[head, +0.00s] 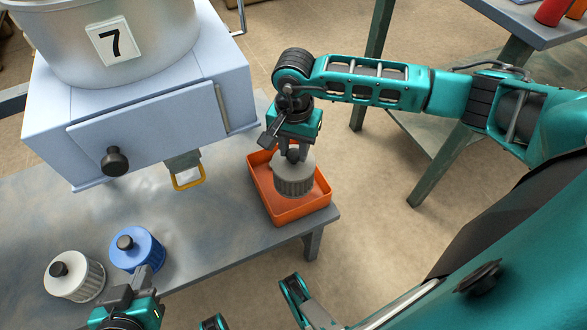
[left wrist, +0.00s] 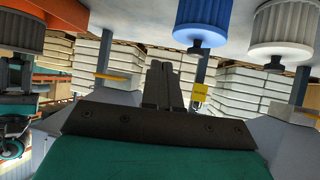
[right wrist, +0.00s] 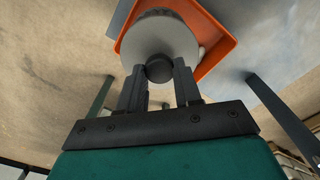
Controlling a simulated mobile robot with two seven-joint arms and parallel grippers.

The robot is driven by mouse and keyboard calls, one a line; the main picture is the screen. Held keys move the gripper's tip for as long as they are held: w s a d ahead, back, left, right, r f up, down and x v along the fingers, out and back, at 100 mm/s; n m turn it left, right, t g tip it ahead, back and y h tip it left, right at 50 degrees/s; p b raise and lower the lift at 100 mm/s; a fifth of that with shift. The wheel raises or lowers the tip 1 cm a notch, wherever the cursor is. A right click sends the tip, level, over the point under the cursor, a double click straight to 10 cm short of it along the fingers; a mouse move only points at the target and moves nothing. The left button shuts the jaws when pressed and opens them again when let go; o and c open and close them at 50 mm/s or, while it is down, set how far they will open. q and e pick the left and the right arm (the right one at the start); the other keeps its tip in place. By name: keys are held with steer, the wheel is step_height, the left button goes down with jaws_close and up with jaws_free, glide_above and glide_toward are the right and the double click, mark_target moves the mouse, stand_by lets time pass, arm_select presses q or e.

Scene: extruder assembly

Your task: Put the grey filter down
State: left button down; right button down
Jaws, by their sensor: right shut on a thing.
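The grey filter (head: 293,176) is a ribbed cylinder with a dark knob on top. It is in or just above the orange tray (head: 317,206); I cannot tell whether it touches the tray floor. My right gripper (head: 292,150) is shut on the filter's knob from above. In the right wrist view the knob (right wrist: 159,68) sits between the two fingers, with the round grey top and the orange tray beyond. My left gripper (head: 142,281) is low at the table's front edge, near the blue filter (head: 137,249). In the left wrist view its fingers (left wrist: 162,85) are together and empty.
A white filter (head: 74,275) stands left of the blue one on the grey table (head: 215,225). A pale blue machine (head: 150,115) with a black knob and a yellow-handled part (head: 187,177) stands behind. Another table (head: 525,25) is at the upper right.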

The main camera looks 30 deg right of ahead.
mark_target(294, 167)
step_height(294, 167, down, 7)
steer(key=shift+f+b, duration=0.1)
steer(key=shift+b, duration=0.7)
steer(key=shift+f, duration=0.15)
steer(key=c, duration=0.8)
jaws_free()
step_height(294, 167, up, 12)
steer(key=p, duration=0.3)
steer(key=shift+r, duration=0.2)
